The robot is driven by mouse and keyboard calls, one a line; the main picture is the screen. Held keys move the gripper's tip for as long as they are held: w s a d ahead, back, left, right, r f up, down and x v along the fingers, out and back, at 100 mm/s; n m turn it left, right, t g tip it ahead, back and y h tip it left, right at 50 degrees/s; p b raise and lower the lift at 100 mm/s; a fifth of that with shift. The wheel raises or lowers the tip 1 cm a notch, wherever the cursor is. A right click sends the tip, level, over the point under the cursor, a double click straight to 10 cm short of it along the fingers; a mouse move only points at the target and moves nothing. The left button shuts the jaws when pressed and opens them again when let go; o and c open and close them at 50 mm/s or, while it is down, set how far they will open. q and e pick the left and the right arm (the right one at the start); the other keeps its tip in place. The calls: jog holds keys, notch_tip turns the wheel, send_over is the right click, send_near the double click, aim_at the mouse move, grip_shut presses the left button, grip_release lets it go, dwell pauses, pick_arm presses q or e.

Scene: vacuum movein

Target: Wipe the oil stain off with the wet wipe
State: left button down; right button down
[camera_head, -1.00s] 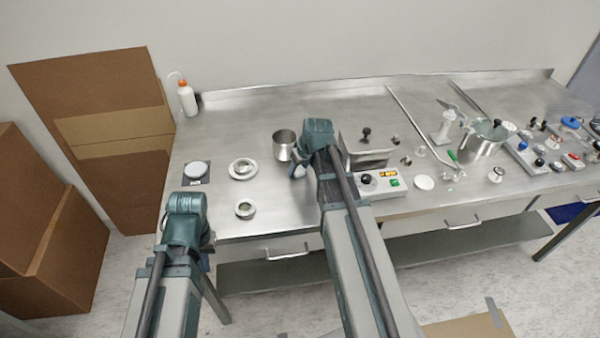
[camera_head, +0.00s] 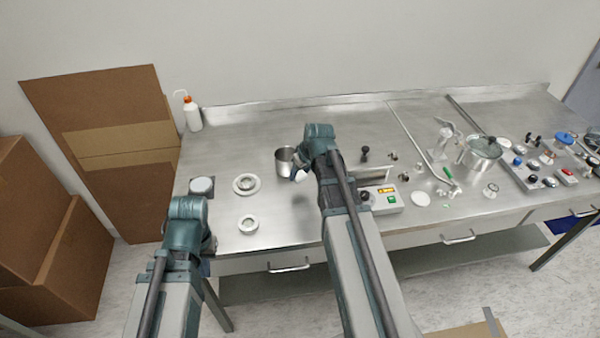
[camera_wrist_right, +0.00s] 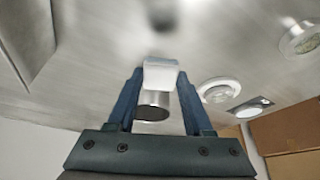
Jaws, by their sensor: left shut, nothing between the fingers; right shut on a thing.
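My right gripper (camera_head: 299,175) is low over the steel table (camera_head: 290,225), in front of the metal cup (camera_head: 284,161). In the right wrist view its blue fingers (camera_wrist_right: 160,82) are shut on the white wet wipe (camera_wrist_right: 160,72). The cup (camera_wrist_right: 152,108) shows just beyond the wipe. A dark blurred patch (camera_wrist_right: 162,14) lies on the steel in that view; I cannot tell if it is the oil stain or a reflection. My left gripper (camera_head: 206,267) is mostly hidden behind its arm at the table's front left edge; it is shut and empty.
Two metal flange rings (camera_head: 246,184) (camera_head: 248,224) and a round white-topped part (camera_head: 201,186) lie at left. A wash bottle (camera_head: 192,114) stands at the back left. A control box (camera_head: 384,199) is right of my right arm. The front strip between rings and arm is clear.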

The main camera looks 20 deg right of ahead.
jog(key=shift+r, duration=0.4)
notch_tip(320, 180, up, 3)
jog(key=p, duration=0.3)
jog(key=shift+f, duration=0.1)
